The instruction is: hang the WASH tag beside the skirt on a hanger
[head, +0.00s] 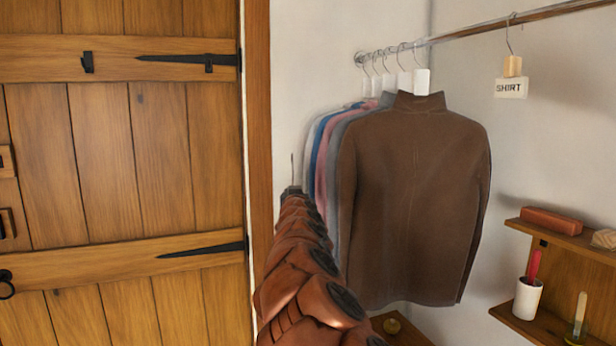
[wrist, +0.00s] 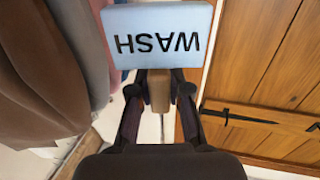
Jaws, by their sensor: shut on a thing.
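The WASH tag (wrist: 157,36) is a pale plate with black lettering, upside down in the wrist view, joined to a small wooden block (wrist: 159,92). My gripper (wrist: 159,95) is shut on that block. In the head view my arm reaches up left of the clothes, and a thin wire hook (head: 292,168) sticks up at its end; the tag is hidden there. Several garments hang on hangers on the rail (head: 500,23), a brown high-necked top (head: 415,200) in front. I cannot make out a skirt. A SHIRT tag (head: 510,88) hangs alone further right on the rail.
A plank door (head: 120,170) with black iron straps stands at the left. At the lower right are wooden shelves (head: 545,325) with a white cup (head: 527,298) and a reddish block (head: 551,221). The rail is bare between the brown top and the SHIRT tag.

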